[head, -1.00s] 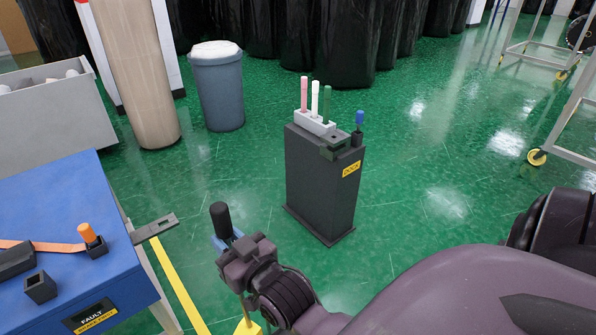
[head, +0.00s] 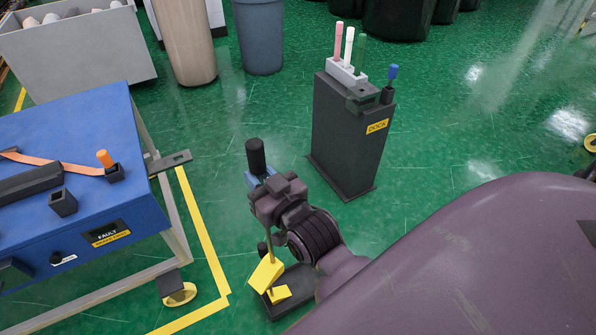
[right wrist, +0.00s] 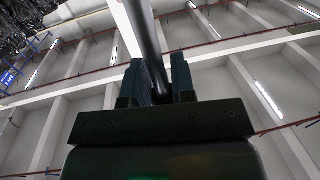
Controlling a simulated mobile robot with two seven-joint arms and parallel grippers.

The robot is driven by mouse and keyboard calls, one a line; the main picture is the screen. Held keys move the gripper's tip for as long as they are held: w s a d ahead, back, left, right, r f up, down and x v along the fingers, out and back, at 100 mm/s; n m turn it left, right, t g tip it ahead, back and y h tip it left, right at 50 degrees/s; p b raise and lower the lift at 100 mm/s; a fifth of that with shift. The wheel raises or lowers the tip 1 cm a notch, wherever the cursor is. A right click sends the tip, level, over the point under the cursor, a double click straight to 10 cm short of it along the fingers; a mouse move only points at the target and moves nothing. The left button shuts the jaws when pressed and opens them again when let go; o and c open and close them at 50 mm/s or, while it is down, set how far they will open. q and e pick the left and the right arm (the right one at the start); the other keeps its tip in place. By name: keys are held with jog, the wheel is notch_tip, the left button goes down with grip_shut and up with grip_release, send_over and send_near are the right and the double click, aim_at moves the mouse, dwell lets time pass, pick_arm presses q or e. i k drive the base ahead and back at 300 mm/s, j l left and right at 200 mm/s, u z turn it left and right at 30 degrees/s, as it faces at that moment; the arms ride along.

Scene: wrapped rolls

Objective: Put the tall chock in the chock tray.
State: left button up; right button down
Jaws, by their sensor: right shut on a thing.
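My right gripper (head: 262,182) points up, its blue fingers shut on the black grip (head: 256,154) of a long-handled tool. It also shows in the right wrist view (right wrist: 158,85), shut around the dark shaft (right wrist: 145,35). Below the gripper a thin rod leads down to a yellow block, which looks like the tall chock (head: 265,274). A dark low tray (head: 290,310), seemingly the chock tray, lies on the floor with a smaller yellow block (head: 279,293) at it. The tall chock overlaps the tray's left part in view; I cannot tell whether they touch. My left gripper is out of view.
A dark dock stand (head: 345,140) with coloured sticks stands behind my gripper. Green floor between is clear.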

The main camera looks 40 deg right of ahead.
aim_at(305, 281)
jog(key=k+l, duration=0.15)
jog(key=l, duration=0.2)
jog(key=k+l+u, duration=0.15)
jog(key=l, duration=0.2)
jog(key=k+l, duration=0.15)
jog(key=l, duration=0.2)
jog(key=k+l+u, duration=0.1)
jog(key=l, duration=0.2)
jog(key=k, duration=0.05)
